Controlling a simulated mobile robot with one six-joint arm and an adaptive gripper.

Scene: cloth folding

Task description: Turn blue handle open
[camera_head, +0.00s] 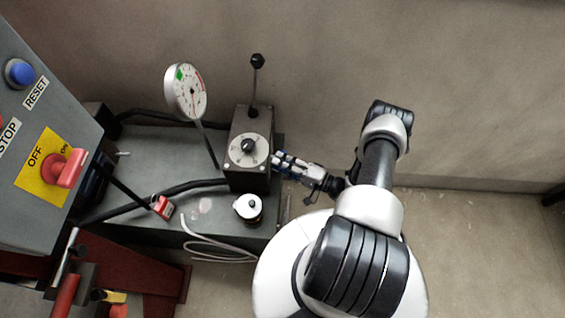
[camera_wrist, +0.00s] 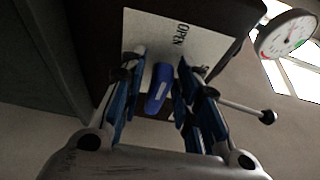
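The blue handle (camera_wrist: 158,90) shows in the wrist view, in front of a pale plate (camera_wrist: 165,35) marked "OPEN" on a dark box. My gripper (camera_wrist: 160,72) has one blue-padded finger on each side of the handle, with a narrow gap visible on both sides. It looks open, around the handle and not clamped on it. In the head view my gripper (camera_head: 279,160) is at the right side of the dark valve box (camera_head: 250,177). The blue handle cannot be made out there.
A round gauge (camera_head: 186,92) and a black-knobbed lever (camera_head: 255,85) stand by the box. A control panel (camera_head: 35,110) is at left. The wall is close behind.

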